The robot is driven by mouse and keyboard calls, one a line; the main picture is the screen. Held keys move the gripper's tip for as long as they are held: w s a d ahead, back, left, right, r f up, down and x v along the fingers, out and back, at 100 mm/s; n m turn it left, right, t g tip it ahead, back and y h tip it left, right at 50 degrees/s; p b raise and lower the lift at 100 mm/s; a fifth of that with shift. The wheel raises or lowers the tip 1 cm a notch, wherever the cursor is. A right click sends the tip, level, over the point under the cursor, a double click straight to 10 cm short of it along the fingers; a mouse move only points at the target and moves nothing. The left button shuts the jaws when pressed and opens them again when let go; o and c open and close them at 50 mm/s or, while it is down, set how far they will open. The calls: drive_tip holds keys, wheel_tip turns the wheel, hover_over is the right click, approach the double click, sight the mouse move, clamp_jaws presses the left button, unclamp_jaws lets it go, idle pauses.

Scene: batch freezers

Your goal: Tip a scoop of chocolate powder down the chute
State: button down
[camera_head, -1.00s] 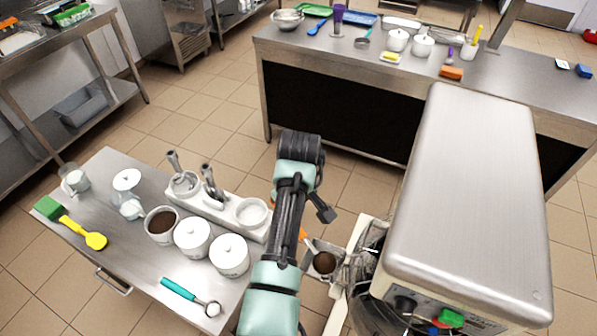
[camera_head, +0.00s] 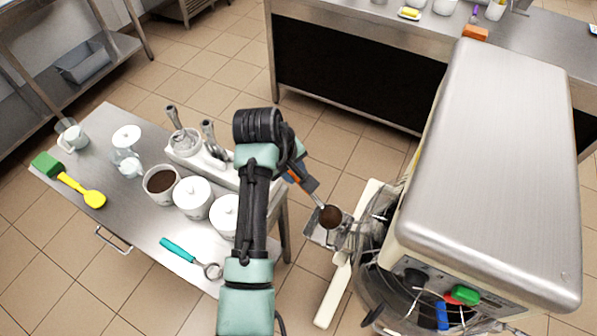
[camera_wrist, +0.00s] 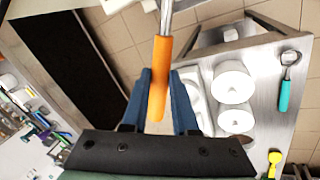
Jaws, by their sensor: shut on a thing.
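My gripper (camera_head: 301,180) is shut on the orange handle of a scoop; the handle (camera_wrist: 158,82) shows between the blue fingers in the wrist view. The scoop's round bowl (camera_head: 330,217) holds dark brown powder and looks level. It appears above the metal chute (camera_head: 318,236) at the left side of the batch freezer (camera_head: 490,170). The bowl hides part of the chute, and I cannot tell the height between them. A white pot of brown powder (camera_head: 148,188) stands open on the side table.
The side table (camera_head: 125,215) also holds lidded white pots (camera_head: 193,193), a teal-handled tool (camera_head: 180,250) and a yellow-green spatula (camera_head: 75,183). A pale lever-like part (camera_head: 333,292) sticks out below the chute. A dark-sided counter (camera_head: 345,80) stands behind, with open floor between.

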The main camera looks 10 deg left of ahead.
drive_tip(key=shift+s+a+f+t+h+b, duration=0.2)
drive_tip(key=shift+f+t+h+b, duration=0.35)
drive_tip(key=shift+b, duration=0.7)
drive_tip(key=t+h+b, duration=0.2)
drive_tip(key=b, duration=0.1)
drive_tip(key=f+t+h+b, duration=0.1)
drive_tip(key=t+h+b, duration=0.1)
drive_tip(key=t+b, duration=0.1)
drive_tip(key=s+a+t+h+b, duration=0.1)
drive_tip(key=t+h+b, duration=0.1)
drive_tip(key=b, duration=0.3)
drive_tip(key=shift+a+f+n+h, duration=0.1)
drive_tip(key=shift+f+n+h, duration=0.3)
drive_tip(key=shift+h, duration=0.15)
drive_tip(key=shift+r+t+b, duration=0.1)
drive_tip(key=shift+t+b, duration=0.25)
drive_tip(key=shift+b, duration=0.1)
drive_tip(key=shift+r+p, duration=0.15)
drive_tip(key=shift+p, duration=0.2)
